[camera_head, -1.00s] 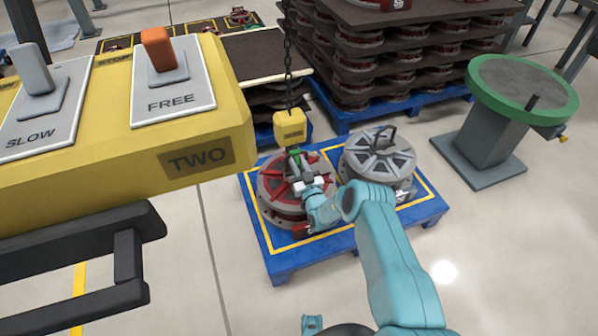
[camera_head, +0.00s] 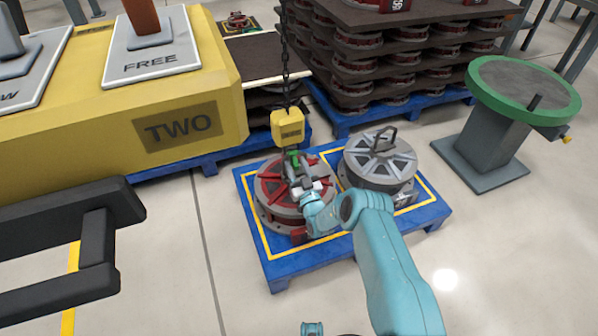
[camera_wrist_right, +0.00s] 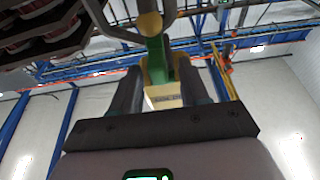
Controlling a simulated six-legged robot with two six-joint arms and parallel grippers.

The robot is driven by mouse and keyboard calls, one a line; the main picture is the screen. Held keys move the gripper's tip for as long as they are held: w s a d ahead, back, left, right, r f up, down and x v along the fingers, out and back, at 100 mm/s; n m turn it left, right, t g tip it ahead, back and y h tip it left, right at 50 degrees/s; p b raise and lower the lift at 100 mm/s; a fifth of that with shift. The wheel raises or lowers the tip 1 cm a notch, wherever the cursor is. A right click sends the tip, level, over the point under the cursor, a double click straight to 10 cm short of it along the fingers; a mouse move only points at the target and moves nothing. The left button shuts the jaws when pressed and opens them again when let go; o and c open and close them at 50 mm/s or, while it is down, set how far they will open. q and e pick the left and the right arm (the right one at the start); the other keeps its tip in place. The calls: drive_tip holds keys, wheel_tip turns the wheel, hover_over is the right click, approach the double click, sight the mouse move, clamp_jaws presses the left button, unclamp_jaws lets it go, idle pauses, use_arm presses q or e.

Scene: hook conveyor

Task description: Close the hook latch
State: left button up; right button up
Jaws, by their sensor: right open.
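The yellow hook block (camera_head: 287,125) hangs on a chain above the red-and-grey round part (camera_head: 268,190). A green latch (camera_head: 294,157) shows just below the block, close to my right gripper (camera_head: 296,170). In the right wrist view the two dark fingers of my right gripper (camera_wrist_right: 160,85) are apart, with the green latch (camera_wrist_right: 157,60) between them. A grey curved bar, possibly the hook (camera_wrist_right: 172,15), crosses the top there. The yellow block (camera_wrist_right: 163,97) shows behind the fingers. I cannot tell whether the fingers touch the latch. My left gripper is out of view.
A grey round part (camera_head: 380,160) with a handle stands beside the red one on the blue pallet (camera_head: 275,262). Stacked parts (camera_head: 400,60) stand behind. A green-rimmed stand (camera_head: 485,95) is at right. The yellow control box (camera_head: 200,125) fills the left. Floor is clear in front.

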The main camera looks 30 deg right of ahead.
drive_tip(key=p+v, duration=0.4)
drive_tip(key=v, duration=1.2)
drive_tip(key=shift+s, duration=0.15)
drive_tip(key=shift+a+f, duration=0.1)
